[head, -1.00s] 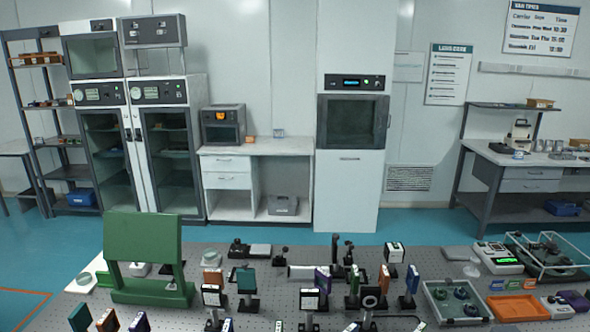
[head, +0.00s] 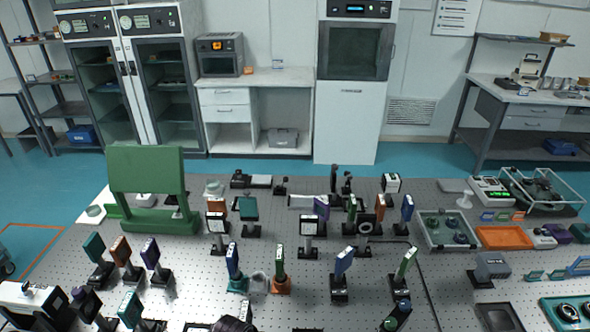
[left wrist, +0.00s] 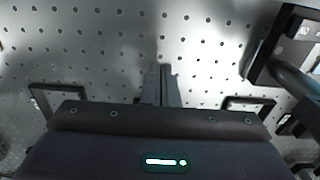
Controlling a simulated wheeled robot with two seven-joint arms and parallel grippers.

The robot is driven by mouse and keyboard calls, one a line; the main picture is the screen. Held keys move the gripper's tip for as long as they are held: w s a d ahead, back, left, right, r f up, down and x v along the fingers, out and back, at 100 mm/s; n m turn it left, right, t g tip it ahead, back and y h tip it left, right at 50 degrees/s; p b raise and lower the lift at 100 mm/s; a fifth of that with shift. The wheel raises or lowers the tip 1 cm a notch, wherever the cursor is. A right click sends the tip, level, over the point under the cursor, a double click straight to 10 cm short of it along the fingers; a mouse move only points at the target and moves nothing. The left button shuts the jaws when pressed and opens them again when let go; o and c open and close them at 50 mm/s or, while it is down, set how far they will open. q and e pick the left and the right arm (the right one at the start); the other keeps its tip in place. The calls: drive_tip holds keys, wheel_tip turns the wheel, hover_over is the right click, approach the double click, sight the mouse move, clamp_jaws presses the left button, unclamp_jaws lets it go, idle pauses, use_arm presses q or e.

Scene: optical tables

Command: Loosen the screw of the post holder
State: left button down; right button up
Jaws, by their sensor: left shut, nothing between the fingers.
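Several post-mounted optics stand upright on the perforated optical table (head: 200,285). Among them are a holder with a white label plate (head: 308,226), a blue plate on a dark base (head: 342,262) and an orange-based mount (head: 280,268). No screw can be made out at this size, and I cannot tell which post holder is meant. In the left wrist view my left gripper (left wrist: 161,78) is shut and empty, pointing over the perforated tabletop. A dark mount with a white label (left wrist: 298,30) stands to its right, apart from the fingers.
A green panel stand (head: 147,182) is at the back left of the table. A grey tray (head: 447,243) and an orange tray (head: 504,238) lie at the right. Dark mounts crowd the front left. Bare tabletop shows between the rows.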

use_arm(q)
drive_tip(key=shift+w+r, duration=0.15)
drive_tip(key=shift+w, duration=0.05)
idle(0.3)
drive_tip(key=shift+a, duration=0.1)
drive_tip(key=shift+s, duration=0.4)
wheel_tip(320, 180, up, 6)
drive_tip(key=shift+s+f, duration=0.1)
drive_tip(key=shift+f, duration=0.05)
drive_tip(key=shift+s, duration=0.1)
